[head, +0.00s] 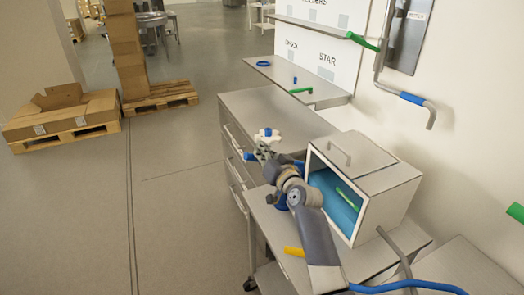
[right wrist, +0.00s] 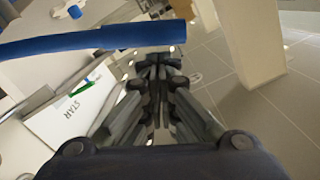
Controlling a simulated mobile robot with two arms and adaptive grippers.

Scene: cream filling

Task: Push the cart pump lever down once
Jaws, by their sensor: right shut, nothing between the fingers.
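My right arm reaches in from the bottom of the head view, and its gripper (head: 265,148) is over the near end of the steel counter, beside the open-fronted box. In the right wrist view the fingers (right wrist: 158,68) are together with nothing between them. A blue bar (right wrist: 100,40), which looks like the lever's grip, crosses the right wrist view close to the camera, ending just past the fingertips. In the head view a blue end (head: 249,156) shows left of the gripper; my gripper hides the middle. I cannot tell whether they touch. My left gripper is out of view.
The steel box (head: 374,160) with a blue inside and a green-handled piece stands right of my arm. A blue hose (head: 420,286) runs at lower right. A steel counter (head: 275,112) lies beyond. Pallets with cartons (head: 62,112) stand far left; the floor between is clear.

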